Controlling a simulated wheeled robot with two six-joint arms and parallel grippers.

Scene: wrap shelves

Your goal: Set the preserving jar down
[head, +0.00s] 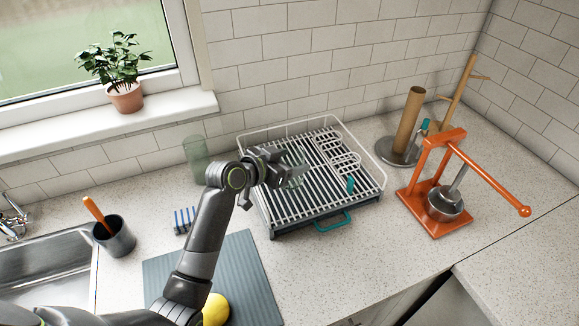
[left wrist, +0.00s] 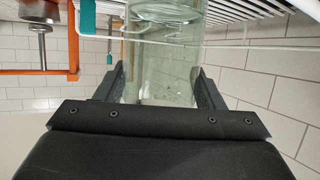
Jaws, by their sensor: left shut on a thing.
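The preserving jar (left wrist: 163,60) is clear glass and stands between the two fingers of my left gripper in the left wrist view. My left gripper (head: 284,168) is shut on it. In the head view the gripper is over the left part of the white wire dish rack (head: 318,201), and the jar is hard to make out against the rack bars. The rack's wires also show close to the jar in the left wrist view (left wrist: 258,10). I cannot tell whether the jar touches the rack. My right gripper is not in view.
A greenish glass (head: 196,158) stands by the wall left of the rack. An orange press (head: 436,190) and a paper towel holder (head: 408,130) stand to the right. A grey mat (head: 250,280), yellow fruit (head: 215,310) and utensil cup (head: 115,238) are on the left. The front right counter is clear.

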